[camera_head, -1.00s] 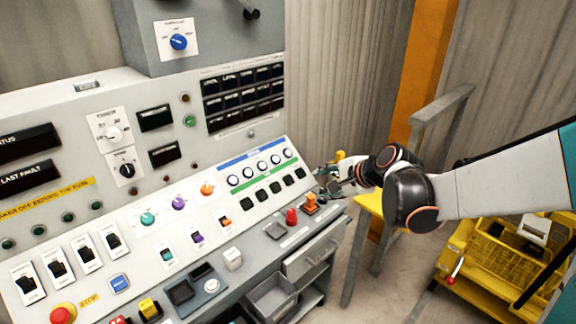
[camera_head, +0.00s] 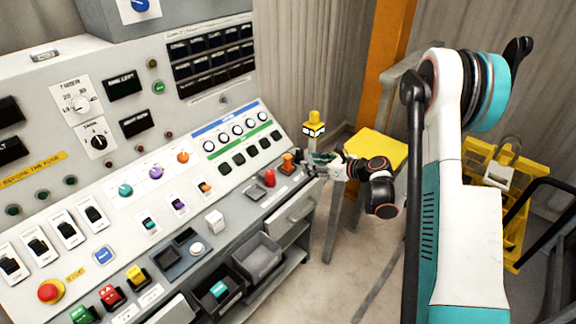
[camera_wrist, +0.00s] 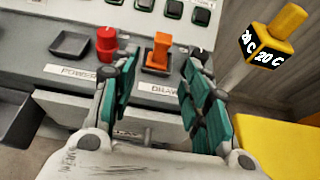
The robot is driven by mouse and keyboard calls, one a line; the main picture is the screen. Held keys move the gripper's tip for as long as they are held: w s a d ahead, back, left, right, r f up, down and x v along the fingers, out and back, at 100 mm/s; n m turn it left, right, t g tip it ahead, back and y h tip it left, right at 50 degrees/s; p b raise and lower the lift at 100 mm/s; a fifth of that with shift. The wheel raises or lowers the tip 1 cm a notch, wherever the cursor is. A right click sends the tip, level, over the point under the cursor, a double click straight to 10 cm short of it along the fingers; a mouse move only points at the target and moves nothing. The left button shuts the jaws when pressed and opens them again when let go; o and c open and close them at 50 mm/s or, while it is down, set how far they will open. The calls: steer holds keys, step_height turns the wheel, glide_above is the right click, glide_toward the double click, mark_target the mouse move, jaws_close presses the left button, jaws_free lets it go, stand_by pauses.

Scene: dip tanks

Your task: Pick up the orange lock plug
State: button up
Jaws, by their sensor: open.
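The orange lock plug (camera_wrist: 160,50) stands upright in a dark socket plate on the console's front ledge, above a partly hidden label in the wrist view. In the head view the plug (camera_head: 287,163) is at the ledge's right end. My gripper (camera_wrist: 160,68) is open and empty, its teal-padded fingers spread to the left and right of the plug in the wrist picture, nearer the camera. In the head view my gripper (camera_head: 311,166) is just right of the plug. I cannot tell whether they touch.
A red plug (camera_wrist: 106,42) stands close left of the orange one, near my left finger. An empty dark tray (camera_wrist: 72,45) lies further left. A yellow block marked 20 C (camera_wrist: 268,45) is at right, by a yellow stool top (camera_head: 375,148). Drawers are below the ledge.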

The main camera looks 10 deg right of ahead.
mark_target(290, 160)
steer(key=b+x, duration=0.2)
steer(key=x, duration=0.6)
steer(key=shift+w+f, duration=0.15)
steer(key=shift+b+x, duration=1.2)
steer(key=shift+x, duration=1.5)
steer(key=shift+d, duration=0.1)
steer(key=shift+c, duration=0.5)
jaws_close()
